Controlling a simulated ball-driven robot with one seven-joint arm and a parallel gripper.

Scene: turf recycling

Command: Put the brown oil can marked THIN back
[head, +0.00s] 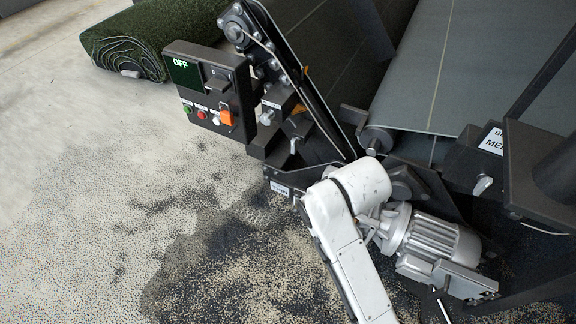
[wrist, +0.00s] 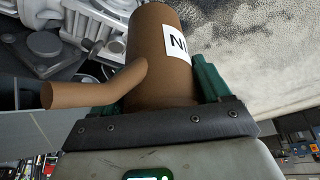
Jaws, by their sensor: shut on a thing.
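The brown oil can (wrist: 160,60) fills the middle of the wrist view. It has a round body, a brown spout (wrist: 95,87) pointing left, and a white label of which only the letters "IN" or part of them show. My gripper (wrist: 165,98) is shut on the can's body, with a green finger on either side. In the head view my white arm reaches in from the bottom, and the can and gripper cannot be made out there.
A grey motor (head: 432,240) stands right of my arm in the head view. A control panel (head: 210,90) reading OFF, with several buttons, stands upper left by a belt conveyor (head: 425,75). A green turf roll (head: 150,38) lies behind. The speckled floor at left is open.

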